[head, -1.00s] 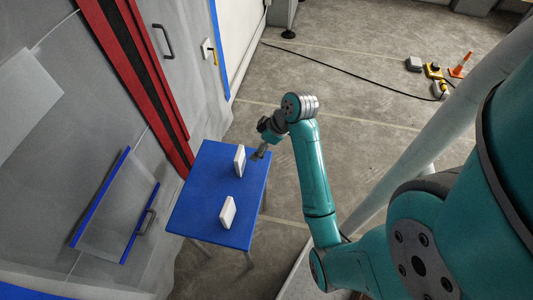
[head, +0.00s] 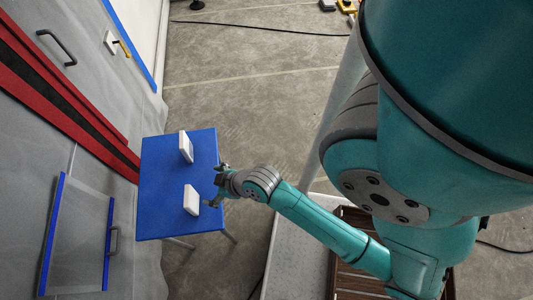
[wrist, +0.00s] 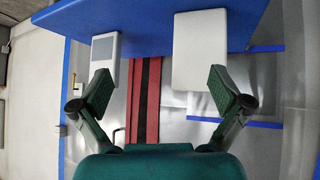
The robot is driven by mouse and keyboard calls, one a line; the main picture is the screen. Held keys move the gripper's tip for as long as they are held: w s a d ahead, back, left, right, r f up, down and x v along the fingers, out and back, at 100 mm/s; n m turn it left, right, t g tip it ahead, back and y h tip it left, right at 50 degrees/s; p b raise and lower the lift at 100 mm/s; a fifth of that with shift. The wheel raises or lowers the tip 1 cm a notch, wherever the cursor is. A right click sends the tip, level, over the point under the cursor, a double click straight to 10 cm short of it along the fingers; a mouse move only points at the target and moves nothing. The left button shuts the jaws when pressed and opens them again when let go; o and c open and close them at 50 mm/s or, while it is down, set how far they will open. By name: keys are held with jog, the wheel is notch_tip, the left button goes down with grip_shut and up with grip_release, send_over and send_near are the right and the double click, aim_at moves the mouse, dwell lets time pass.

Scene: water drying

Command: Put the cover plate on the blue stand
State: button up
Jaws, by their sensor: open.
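The blue stand (head: 160,215) is a table against the grey wall; it also fills the top of the wrist view (wrist: 150,22). Two white upright pieces are on it. One with a grey panel (head: 186,146) shows at left in the wrist view (wrist: 105,48). A plain white one (head: 191,200) shows at right there (wrist: 200,50). I cannot tell which, if either, is the cover plate. My gripper (head: 217,185) is open and empty at the stand's right edge, level with the gap between the pieces. Its fingers (wrist: 163,90) are spread wide and touch neither piece.
A grey panel (head: 80,235) with blue sides and a handle (head: 114,241) is on the wall left of the stand. A red and black strip (head: 60,110) runs behind it. A wooden slatted crate (head: 355,255) stands at lower right.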

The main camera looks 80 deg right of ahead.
jog(key=s+a+r+t, duration=0.2)
jog(key=s+a+r, duration=0.2)
jog(key=s+r, duration=0.3)
jog(key=s+a+r+t+y, duration=0.1)
jog(key=s+a+r+t, duration=0.2)
jog(key=s+r, duration=0.5)
jog(key=s+a, duration=0.1)
jog(key=s, duration=0.2)
jog(key=shift+t, duration=0.3)
jog(key=shift+a+r, duration=0.1)
